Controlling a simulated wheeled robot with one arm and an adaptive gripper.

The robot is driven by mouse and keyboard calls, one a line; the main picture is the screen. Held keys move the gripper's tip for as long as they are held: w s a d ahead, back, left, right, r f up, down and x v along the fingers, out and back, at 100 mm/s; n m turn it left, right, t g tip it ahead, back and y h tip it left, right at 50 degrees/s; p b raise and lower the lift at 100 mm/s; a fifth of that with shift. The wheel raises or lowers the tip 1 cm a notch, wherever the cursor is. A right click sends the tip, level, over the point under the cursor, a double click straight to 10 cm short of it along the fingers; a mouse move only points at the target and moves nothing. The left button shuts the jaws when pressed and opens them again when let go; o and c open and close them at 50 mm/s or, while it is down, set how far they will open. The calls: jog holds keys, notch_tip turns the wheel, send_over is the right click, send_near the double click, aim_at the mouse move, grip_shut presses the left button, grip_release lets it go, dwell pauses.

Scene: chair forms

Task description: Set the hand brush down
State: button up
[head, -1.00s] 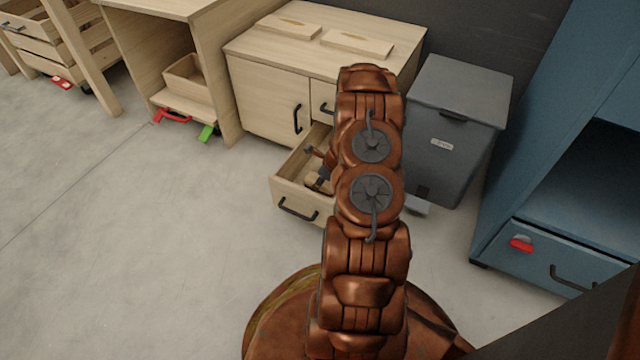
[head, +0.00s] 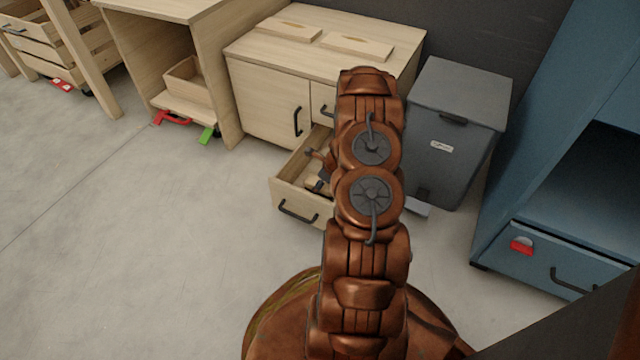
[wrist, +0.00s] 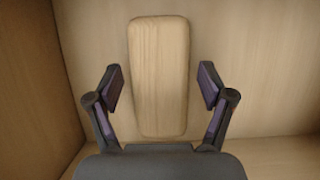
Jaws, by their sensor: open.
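The hand brush (wrist: 160,75) shows in the wrist view as a long, pale wooden block with rounded corners. It lies in the open drawer, on the drawer's bare wooden floor (wrist: 240,50). My gripper (wrist: 160,88) is open, with one finger on each side of the block and a gap on both sides. In the head view, the drawer (head: 290,196) is pulled out of the wooden cabinet. My arm covers much of it there, and only a small part of the brush (head: 314,184) shows.
The wooden cabinet (head: 262,95) carries two flat wooden pieces on top. A grey lidded bin (head: 455,160) stands to its right, and a blue cabinet (head: 545,225) is further right. The drawer walls enclose my gripper. The floor (head: 130,250) at left is clear.

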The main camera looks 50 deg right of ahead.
jog(key=p+v, duration=0.5)
jog(key=v, duration=0.7)
jog(key=w+a+r+n+y, duration=0.1)
jog(key=w+a+r+n, duration=0.1)
jog(key=a+r+n, duration=0.35)
jog(key=w+a+r+n+y, duration=0.1)
jog(key=w+a+r+n, duration=0.15)
jog(key=a+r, duration=0.45)
jog(key=s+a+r+n+g+y, duration=0.15)
jog(key=a+r+n, duration=0.25)
jog(key=a, duration=0.4)
jog(key=s+a+r+n+g, duration=0.1)
jog(key=s+a+r+n, duration=0.1)
jog(key=a+r+n, duration=0.4)
jog(key=s+a+r+n+g+h, duration=0.1)
jog(key=s+a+r+n+g, duration=0.1)
jog(key=s+a+r+n, duration=0.3)
jog(key=s+a+r+n+g+h, duration=0.1)
jog(key=s+a+r+n, duration=0.1)
jog(key=s+a, duration=0.55)
jog(key=s+r+n+g+h, duration=0.2)
jog(key=s+n, duration=0.5)
jog(key=s, duration=0.7)
jog(key=shift+d+r+n+h, duration=0.2)
jog(key=shift+r+n+h, duration=0.2)
jog(key=shift+r, duration=0.45)
